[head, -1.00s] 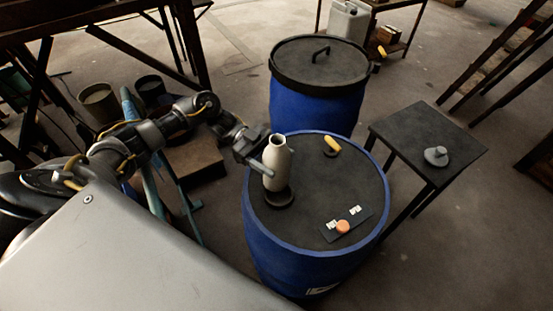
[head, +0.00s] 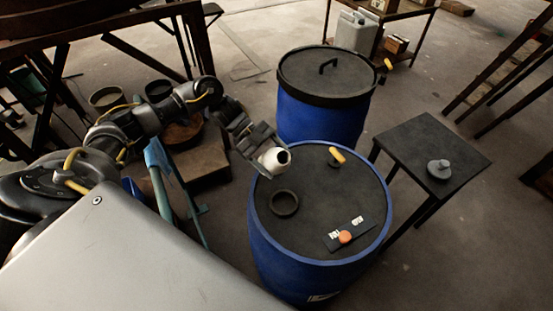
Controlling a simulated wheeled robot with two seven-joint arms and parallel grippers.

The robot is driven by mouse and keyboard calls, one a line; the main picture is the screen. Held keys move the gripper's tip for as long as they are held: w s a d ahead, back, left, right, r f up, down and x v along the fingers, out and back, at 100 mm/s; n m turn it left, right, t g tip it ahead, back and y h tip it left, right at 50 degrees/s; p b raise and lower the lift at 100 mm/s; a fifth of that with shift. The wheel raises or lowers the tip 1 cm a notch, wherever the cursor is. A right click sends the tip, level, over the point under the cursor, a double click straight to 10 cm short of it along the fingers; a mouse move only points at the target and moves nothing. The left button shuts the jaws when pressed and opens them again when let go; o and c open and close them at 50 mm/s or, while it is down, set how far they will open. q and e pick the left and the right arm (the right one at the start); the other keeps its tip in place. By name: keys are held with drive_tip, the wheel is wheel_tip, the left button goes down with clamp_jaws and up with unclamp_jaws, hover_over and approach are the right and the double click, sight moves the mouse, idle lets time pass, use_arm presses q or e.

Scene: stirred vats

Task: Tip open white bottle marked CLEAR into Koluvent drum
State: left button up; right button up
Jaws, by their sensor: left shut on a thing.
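A white bottle (head: 271,161) is held in my left gripper (head: 262,154), which is shut on it. The bottle is tilted well over, its dark open mouth facing right and toward the camera. It is above the back left rim of the near blue drum (head: 283,269). The drum has a dark top with a raised black ring (head: 284,203), which is empty and lies below and right of the bottle. No name can be read on the bottle or on the drums. My right gripper is not in view.
The near drum's top carries a yellow-handled fitting (head: 337,155) and a dark plate with white labels and an orange cap (head: 345,237). A second blue drum (head: 322,117) with a handled lid stands behind. A dark side table (head: 424,136) at right holds a grey object (head: 439,168).

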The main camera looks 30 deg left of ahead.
use_arm(q)
drive_tip(key=shift+w+a+f+m+t+y, duration=0.3)
drive_tip(key=shift+a+f+t+y, duration=0.1)
drive_tip(key=shift+y, duration=0.6)
drive_tip(key=shift+w+a+f+m+t+y, duration=0.15)
drive_tip(key=shift+a+f+m+t+y, duration=0.15)
drive_tip(key=shift+f+t+y, duration=0.4)
drive_tip(key=shift+w+f+y, duration=0.1)
drive_tip(key=shift+f+y, duration=0.25)
drive_tip(key=shift+y, duration=0.35)
drive_tip(key=shift+a+f+m+t+y, duration=0.1)
drive_tip(key=shift+f+m+t+y, duration=0.5)
drive_tip(key=shift+f+t+y, duration=0.8)
drive_tip(key=shift+f+y, duration=0.7)
drive_tip(key=shift+f, duration=0.1)
drive_tip(key=shift+s+d+r+m+t+y+p, duration=0.15)
drive_tip(key=shift+d+r+m+t+y+p, duration=0.1)
drive_tip(key=shift+r+t+y+p, duration=0.35)
drive_tip(key=shift+s+d+r+m+t+y+p, duration=0.1)
drive_tip(key=shift+d+r+m+t+y+p, duration=0.25)
drive_tip(key=shift+p, duration=0.4)
drive_tip(key=shift+s+d+r+t+y+p, duration=0.15)
drive_tip(key=shift+s+r+t+y+p, duration=0.2)
drive_tip(key=shift+y+p, duration=0.4)
drive_tip(key=shift+r, duration=0.15)
